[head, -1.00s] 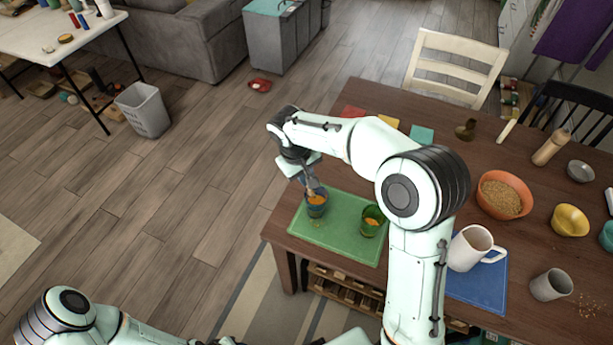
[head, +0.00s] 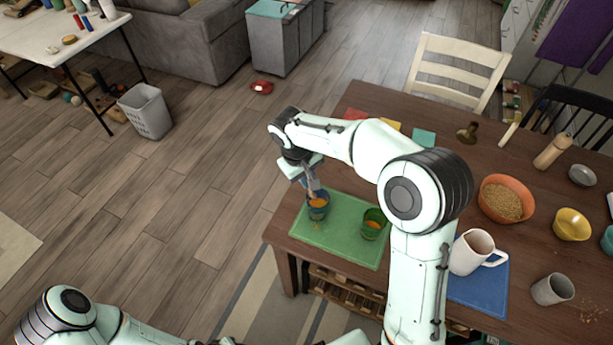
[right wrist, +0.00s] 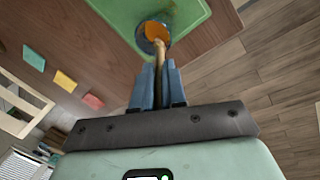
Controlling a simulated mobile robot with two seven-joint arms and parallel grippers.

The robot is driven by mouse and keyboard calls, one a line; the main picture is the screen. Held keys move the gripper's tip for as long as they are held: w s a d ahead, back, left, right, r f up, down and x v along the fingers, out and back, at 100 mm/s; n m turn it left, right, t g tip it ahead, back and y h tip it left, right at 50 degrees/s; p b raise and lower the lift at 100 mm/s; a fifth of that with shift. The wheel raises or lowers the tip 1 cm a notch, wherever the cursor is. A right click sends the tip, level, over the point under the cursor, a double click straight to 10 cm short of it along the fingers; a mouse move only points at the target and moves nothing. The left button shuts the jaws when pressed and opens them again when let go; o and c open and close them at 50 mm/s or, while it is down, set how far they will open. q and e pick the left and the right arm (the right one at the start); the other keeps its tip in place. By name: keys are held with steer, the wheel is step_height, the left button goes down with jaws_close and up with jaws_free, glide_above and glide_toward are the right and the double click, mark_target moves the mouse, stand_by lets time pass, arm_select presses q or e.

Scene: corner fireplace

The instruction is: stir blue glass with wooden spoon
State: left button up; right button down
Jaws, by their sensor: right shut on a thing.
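The blue glass (head: 318,209) stands upright on the green mat (head: 338,245) at the table's left side, with orange contents inside. My right gripper (head: 309,185) is just above it, shut on the wooden spoon. In the right wrist view the spoon (right wrist: 159,62) runs from between the blue fingers (right wrist: 158,84) down into the blue glass (right wrist: 142,38). The spoon's lower end is in the orange contents and cannot be seen clearly. My left arm shows at the bottom left, but its gripper is out of view.
A green glass (head: 372,226) with orange contents stands on the same mat, right of the blue glass. A white mug (head: 470,250) is on a blue mat (head: 482,285). An orange bowl (head: 506,196) and a yellow bowl (head: 571,222) stand farther right.

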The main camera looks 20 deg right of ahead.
steer(key=shift+w+r+p, duration=0.1)
steer(key=shift+r+p, duration=0.95)
steer(key=shift+r, duration=1.5)
arm_select(q)
steer(key=w+r, duration=0.3)
steer(key=shift+w, duration=0.25)
steer(key=shift+s+f, duration=0.1)
steer(key=shift+s, duration=0.05)
arm_select(e)
steer(key=shift+f, duration=0.15)
